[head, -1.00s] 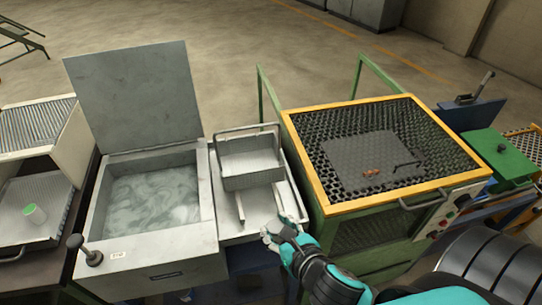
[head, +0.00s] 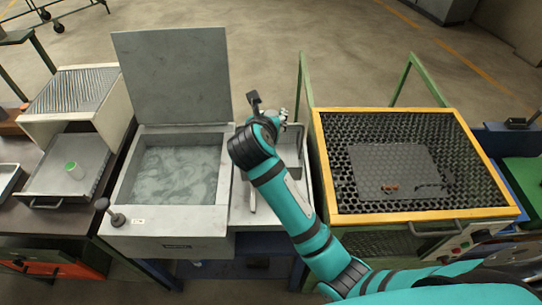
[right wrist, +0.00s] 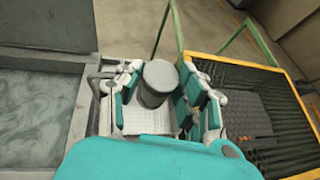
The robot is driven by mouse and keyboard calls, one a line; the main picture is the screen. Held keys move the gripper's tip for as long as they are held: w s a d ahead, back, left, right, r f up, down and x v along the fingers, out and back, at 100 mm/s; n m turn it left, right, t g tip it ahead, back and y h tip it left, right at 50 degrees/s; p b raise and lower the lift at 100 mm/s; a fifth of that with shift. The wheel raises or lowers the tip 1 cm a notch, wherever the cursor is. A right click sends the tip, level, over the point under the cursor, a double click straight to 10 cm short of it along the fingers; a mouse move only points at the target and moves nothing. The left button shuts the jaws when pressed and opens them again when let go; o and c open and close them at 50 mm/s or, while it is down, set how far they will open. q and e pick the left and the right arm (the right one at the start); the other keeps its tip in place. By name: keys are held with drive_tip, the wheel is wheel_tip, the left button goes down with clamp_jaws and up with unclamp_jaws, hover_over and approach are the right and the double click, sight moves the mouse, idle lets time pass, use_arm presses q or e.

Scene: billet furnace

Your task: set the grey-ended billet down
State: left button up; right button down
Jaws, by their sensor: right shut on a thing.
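The grey-ended billet (right wrist: 157,82) is a short dark cylinder with a pale grey top. In the right wrist view it stands about upright between the two fingers of my right gripper (right wrist: 158,88), which is shut on it. My left gripper is not in view.
A liquid-filled tank (head: 175,175) with a raised lid (head: 172,75) is left of the basket. A yellow-framed mesh-topped unit (head: 415,213) is to the right.

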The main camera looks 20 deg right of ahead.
wheel_tip(320, 180, down, 15)
drive_tip(key=shift+r+p, duration=0.1)
drive_tip(key=shift+p, duration=0.4)
drive_tip(key=shift+f, duration=0.35)
drive_tip(key=shift+s+a+f, duration=0.1)
drive_tip(key=shift+s+f, duration=0.05)
drive_tip(key=shift+f, duration=0.25)
drive_tip(key=c, duration=0.8)
unclamp_jaws()
drive_tip(key=shift+s+f, duration=0.15)
drive_tip(key=shift+f, duration=0.15)
drive_tip(key=shift+c, duration=0.2)
drive_tip(key=shift+r, duration=0.45)
drive_tip(key=b+v, duration=0.1)
drive_tip(key=v, duration=1.1)
drive_tip(key=shift+w+r, duration=0.2)
drive_tip(key=shift+r, duration=0.25)
